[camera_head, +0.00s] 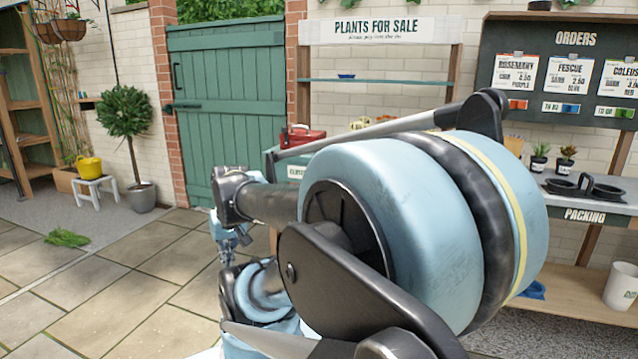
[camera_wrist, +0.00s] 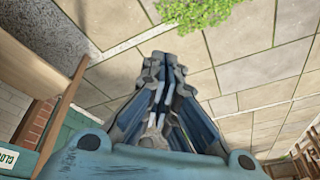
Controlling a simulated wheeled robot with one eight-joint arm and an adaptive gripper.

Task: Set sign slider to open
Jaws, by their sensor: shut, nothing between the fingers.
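A white sign (camera_head: 295,172) with dark letters that seem to read "CLOSED" is on the front of a green stand beneath a red box. My arm covers its right part, so no slider or knob shows. In the wrist view a piece of the sign (camera_wrist: 9,158) shows at the lower left edge, cut off by the frame. My gripper (camera_wrist: 165,60) is shut and empty, with paving below it. In the head view my gripper (camera_head: 232,240) hangs left of the sign and lower, apart from it; my arm partly hides it.
A green gate (camera_head: 228,100) stands behind. The red box (camera_head: 302,137) sits on top of the green stand. A shelf headed "Plants for sale" (camera_head: 376,30) and a packing bench (camera_head: 585,215) stand to the right. The paving (camera_head: 110,285) at left is open, with a grass clump (camera_head: 67,238).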

